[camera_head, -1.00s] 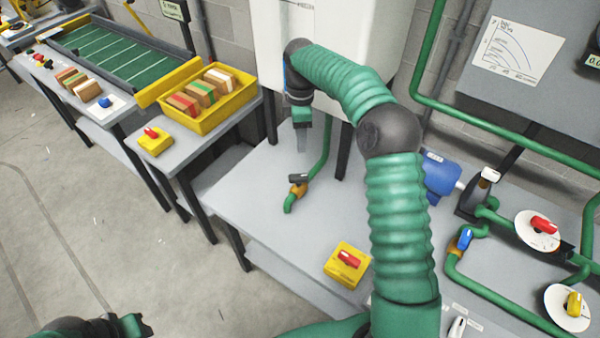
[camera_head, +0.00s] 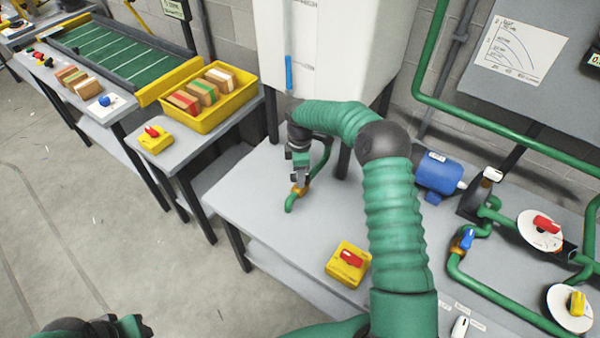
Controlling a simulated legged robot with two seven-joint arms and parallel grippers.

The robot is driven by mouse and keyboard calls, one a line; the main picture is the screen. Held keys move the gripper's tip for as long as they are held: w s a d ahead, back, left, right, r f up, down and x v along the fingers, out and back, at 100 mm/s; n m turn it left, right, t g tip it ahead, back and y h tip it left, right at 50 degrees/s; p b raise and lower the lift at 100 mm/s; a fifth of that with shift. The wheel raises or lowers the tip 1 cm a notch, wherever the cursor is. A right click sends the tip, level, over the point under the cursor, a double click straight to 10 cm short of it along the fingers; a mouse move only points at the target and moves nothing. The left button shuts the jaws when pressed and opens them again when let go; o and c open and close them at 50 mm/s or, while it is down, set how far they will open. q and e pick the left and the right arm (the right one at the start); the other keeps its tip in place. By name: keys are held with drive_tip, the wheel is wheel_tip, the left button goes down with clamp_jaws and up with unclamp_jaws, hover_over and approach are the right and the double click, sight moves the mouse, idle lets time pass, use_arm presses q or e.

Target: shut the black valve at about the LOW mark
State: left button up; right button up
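The black valve sits on an orange body (camera_head: 299,191) on the short green outlet pipe under the white tank (camera_head: 345,45). Its black handle is mostly hidden behind my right gripper (camera_head: 300,177), which points down right at it. I cannot tell whether the fingers touch or grip the handle. A blue level column (camera_head: 289,72) shows on the tank front; its top stands slightly above a small lower mark (camera_head: 308,67), whose lettering is too small to read. My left gripper (camera_head: 135,326) is partly in view at the lower left edge, away from the table; its fingers are unclear.
A yellow box with a red switch (camera_head: 348,262) stands on the table in front of the valve. A blue motor (camera_head: 437,174), a blue-handled valve (camera_head: 467,239) and green pipes lie to the right. A yellow crate of blocks (camera_head: 208,97) is on the left table.

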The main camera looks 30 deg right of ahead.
drive_tip(key=shift+c, duration=0.2)
drive_tip(key=shift+c, duration=1.1)
clamp_jaws()
drive_tip(key=shift+r, duration=0.15)
drive_tip(key=shift+m+p, duration=0.5)
drive_tip(key=shift+m, duration=0.1)
drive_tip(key=shift+m+p, duration=0.55)
drive_tip(key=shift+m, duration=0.55)
drive_tip(key=shift+m+p, duration=0.55)
drive_tip(key=shift+m, duration=1.65)
